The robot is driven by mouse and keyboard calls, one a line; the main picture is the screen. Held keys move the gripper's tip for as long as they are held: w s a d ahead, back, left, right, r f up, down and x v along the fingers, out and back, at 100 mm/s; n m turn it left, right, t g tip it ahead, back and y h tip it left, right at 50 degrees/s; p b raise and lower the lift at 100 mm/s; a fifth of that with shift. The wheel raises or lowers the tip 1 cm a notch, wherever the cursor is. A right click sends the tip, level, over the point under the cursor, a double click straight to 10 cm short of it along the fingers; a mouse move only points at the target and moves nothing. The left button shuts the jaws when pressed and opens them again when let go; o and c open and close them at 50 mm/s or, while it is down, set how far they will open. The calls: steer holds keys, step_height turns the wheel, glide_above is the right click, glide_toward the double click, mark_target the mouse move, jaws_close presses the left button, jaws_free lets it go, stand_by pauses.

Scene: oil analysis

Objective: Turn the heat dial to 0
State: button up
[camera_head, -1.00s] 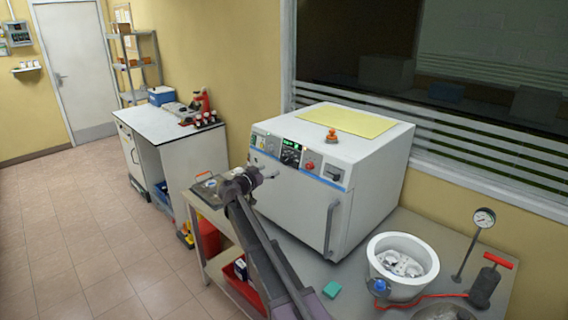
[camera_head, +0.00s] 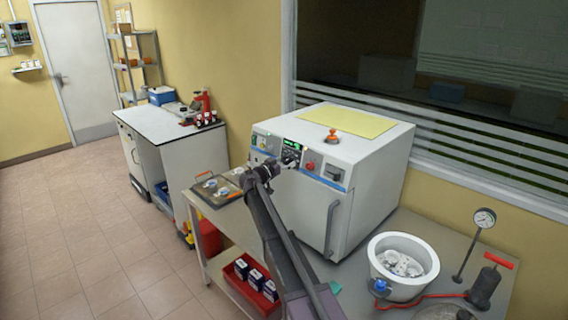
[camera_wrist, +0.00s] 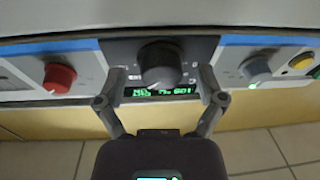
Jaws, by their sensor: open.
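The white oven (camera_head: 365,200) stands on the bench with its control panel facing my arm. In the wrist view a large dark dial (camera_wrist: 160,65) sits mid-panel beside a green lit display (camera_wrist: 162,92); I take it as the heat dial. Its pointer setting is not legible. My gripper (camera_wrist: 161,75) is open, with one finger on each side of the dial and gaps visible between them and it. In the head view my gripper (camera_head: 279,164) is at the panel and partly covers the dial.
A red knob (camera_wrist: 59,77) and a grey knob (camera_wrist: 255,68) flank the dial, with coloured buttons (camera_wrist: 301,61) farther right. A yellow sheet (camera_head: 348,124) lies on the oven. A white pot (camera_head: 402,265) and pressure gauge (camera_head: 484,219) stand on the bench at right.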

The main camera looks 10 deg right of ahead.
steer(key=c, duration=1.2)
steer(key=shift+o, duration=0.2)
steer(key=shift+a, duration=0.1)
steer(key=shift+n, duration=0.4)
steer(key=n, duration=0.2)
steer(key=n+y+p, duration=0.1)
steer(key=n, duration=0.2)
steer(key=shift+d+r+n+t, duration=0.2)
steer(key=shift+d+n+t, duration=0.05)
steer(key=shift+n+t, duration=0.15)
steer(key=n+y+p, duration=0.1)
steer(key=n, duration=0.2)
steer(key=n+y+p, duration=0.1)
steer(key=n, duration=0.2)
steer(key=shift+r+n, duration=0.1)
steer(key=shift+n, duration=0.3)
steer(key=n+g+p, duration=0.1)
steer(key=n+p, duration=0.1)
steer(key=n, duration=0.4)
steer(key=shift+y+p, duration=0.3)
steer(key=shift+y, duration=0.1)
steer(key=n, duration=0.2)
steer(key=n+g+p, duration=0.1)
steer(key=n, duration=0.2)
steer(key=shift+g+p, duration=0.3)
